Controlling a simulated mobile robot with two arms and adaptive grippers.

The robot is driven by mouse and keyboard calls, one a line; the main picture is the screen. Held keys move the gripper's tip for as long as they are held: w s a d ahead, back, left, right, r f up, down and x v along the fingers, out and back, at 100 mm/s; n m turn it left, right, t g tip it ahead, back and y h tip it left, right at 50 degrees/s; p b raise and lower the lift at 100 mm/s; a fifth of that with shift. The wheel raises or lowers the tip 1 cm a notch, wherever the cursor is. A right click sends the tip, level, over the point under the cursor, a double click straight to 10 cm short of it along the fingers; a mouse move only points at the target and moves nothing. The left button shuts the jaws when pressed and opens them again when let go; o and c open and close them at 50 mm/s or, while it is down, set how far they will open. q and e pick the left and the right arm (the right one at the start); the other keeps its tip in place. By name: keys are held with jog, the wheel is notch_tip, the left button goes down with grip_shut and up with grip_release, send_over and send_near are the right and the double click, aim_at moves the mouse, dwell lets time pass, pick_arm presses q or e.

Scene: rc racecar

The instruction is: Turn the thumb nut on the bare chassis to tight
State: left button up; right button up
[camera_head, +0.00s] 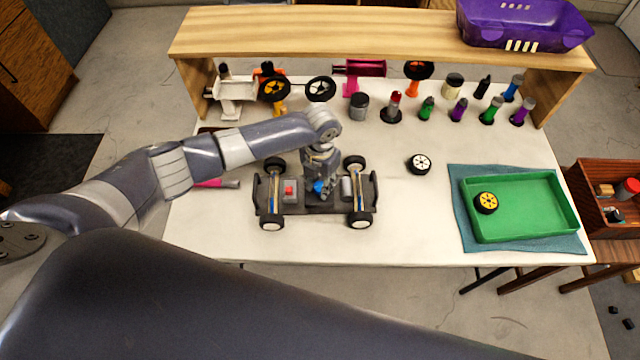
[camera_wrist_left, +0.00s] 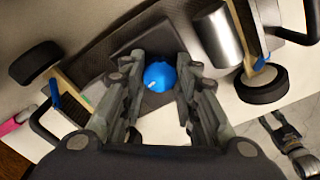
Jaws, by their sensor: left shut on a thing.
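The bare chassis (camera_head: 298,207) stands on its wheels on the white table, in the middle of the head view. The thumb nut (camera_wrist_left: 160,76) is blue with a small white mark. It sits on the chassis deck between the two axles, and a bit of its blue shows in the head view (camera_head: 320,186). My left gripper (camera_head: 321,184) comes down onto the chassis from above. In the left wrist view its fingers (camera_wrist_left: 160,85) stand on both sides of the nut, shut on it.
A loose wheel (camera_head: 419,163) lies to the right. A green tray (camera_head: 520,232) holds a yellow wheel (camera_head: 486,203). Several bottles stand behind, under a wooden shelf (camera_head: 380,38).

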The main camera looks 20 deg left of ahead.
aim_at(320, 186)
pick_arm(q)
jog(key=shift+m+b, duration=0.3)
jog(key=shift+m, duration=0.5)
jog(key=o, duration=1.1)
jog(key=shift+c, duration=0.2)
notch_tip(320, 186, up, 12)
